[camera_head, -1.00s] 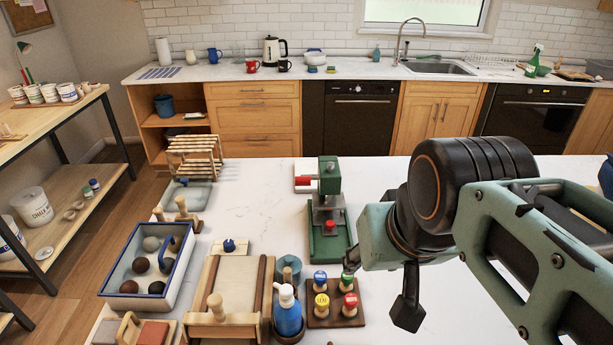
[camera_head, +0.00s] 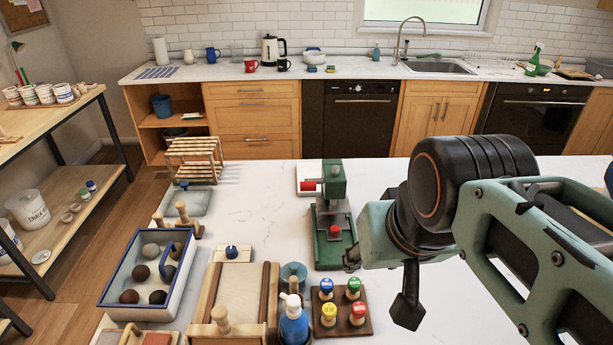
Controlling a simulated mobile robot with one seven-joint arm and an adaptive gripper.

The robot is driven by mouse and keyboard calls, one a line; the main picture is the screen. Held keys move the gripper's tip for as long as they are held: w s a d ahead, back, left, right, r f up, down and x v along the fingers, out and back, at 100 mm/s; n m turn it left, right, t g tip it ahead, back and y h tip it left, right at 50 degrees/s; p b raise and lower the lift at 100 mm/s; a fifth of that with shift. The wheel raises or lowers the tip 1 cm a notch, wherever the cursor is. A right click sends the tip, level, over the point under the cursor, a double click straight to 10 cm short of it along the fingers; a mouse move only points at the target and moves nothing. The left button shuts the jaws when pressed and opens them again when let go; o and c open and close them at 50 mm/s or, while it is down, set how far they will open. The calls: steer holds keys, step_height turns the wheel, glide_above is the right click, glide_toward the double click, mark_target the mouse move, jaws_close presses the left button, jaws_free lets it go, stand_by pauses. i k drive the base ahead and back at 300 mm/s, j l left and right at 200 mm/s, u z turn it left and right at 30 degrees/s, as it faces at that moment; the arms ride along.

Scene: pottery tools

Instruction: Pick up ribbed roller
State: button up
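I cannot single out the ribbed roller for certain. My gripper (camera_head: 352,259) is mostly hidden behind my wrist at centre right. The finger opening is not clear, and no held object shows.
A blue-rimmed tray (camera_head: 107,300) with clay balls is at left, below a wooden rack (camera_head: 194,160). A stamp block (camera_head: 361,325) with coloured knobs and a blue bottle (camera_head: 294,326) stand at front centre. The worktop (camera_head: 265,210) is bare left of the press.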

mark_target(184, 220)
steer(key=k+l+u, duration=0.4)
steer(key=l+u, duration=0.2)
steer(key=l, duration=0.2)
steer(key=k+l+u, duration=0.25)
steer(key=i+l, duration=0.25)
steer(key=i+u, duration=0.05)
